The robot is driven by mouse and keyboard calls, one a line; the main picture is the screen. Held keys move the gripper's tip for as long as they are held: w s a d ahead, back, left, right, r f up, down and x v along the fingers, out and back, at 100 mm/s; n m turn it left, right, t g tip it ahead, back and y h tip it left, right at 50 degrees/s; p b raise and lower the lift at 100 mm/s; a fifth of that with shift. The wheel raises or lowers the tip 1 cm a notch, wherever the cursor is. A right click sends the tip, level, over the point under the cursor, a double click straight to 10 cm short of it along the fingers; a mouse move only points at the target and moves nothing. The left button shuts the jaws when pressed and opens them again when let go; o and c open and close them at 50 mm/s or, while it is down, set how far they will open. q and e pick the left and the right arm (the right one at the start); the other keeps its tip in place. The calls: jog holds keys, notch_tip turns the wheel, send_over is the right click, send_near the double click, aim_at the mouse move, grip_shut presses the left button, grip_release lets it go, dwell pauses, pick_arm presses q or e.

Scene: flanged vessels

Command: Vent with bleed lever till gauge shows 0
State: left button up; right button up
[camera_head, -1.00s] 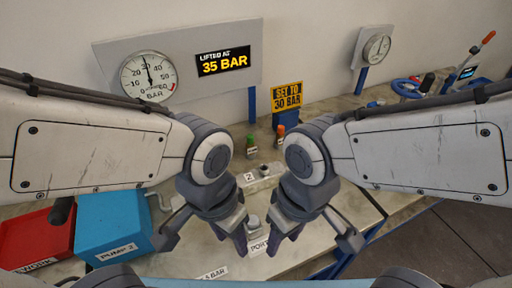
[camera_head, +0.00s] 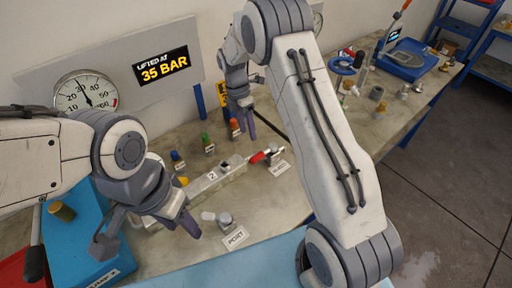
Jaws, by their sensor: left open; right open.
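The round gauge (camera_head: 86,93) is on the grey backboard at left, its needle near 30. A metal block (camera_head: 215,178) lies on the bench, with a red lever handle (camera_head: 257,157) at its right end. A small label (camera_head: 279,168) lies beside the handle, too small to read surely. My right gripper (camera_head: 242,122) is open and empty, pointing down behind the block and left of the red handle. It overlaps the orange-topped piece in view; contact cannot be told. My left gripper (camera_head: 180,218) is open, in front of the block's left end, left of the port fitting (camera_head: 225,220).
Small pieces with green (camera_head: 205,139), blue (camera_head: 176,157) and orange (camera_head: 235,124) tops stand behind the block. A sign (camera_head: 163,66) reads "LIFTED AT 35 BAR". A blue pump box (camera_head: 75,235) stands at left. Several fittings (camera_head: 376,93) stand at the bench's right.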

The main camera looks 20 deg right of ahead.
aim_at(257, 155)
jog(key=shift+n, duration=0.4)
jog(key=p+x, duration=0.1)
jog(key=x, duration=0.2)
jog(key=d+p+x, duration=0.1)
jog(key=p+x, duration=0.1)
jog(key=x, duration=0.2)
jog(key=p+x, duration=0.1)
jog(key=x, duration=0.2)
jog(key=shift+w+d+f, duration=0.15)
jog(key=shift+d+f, duration=0.1)
jog(key=shift+f, duration=0.5)
jog(key=shift+c, duration=0.3)
grip_shut()
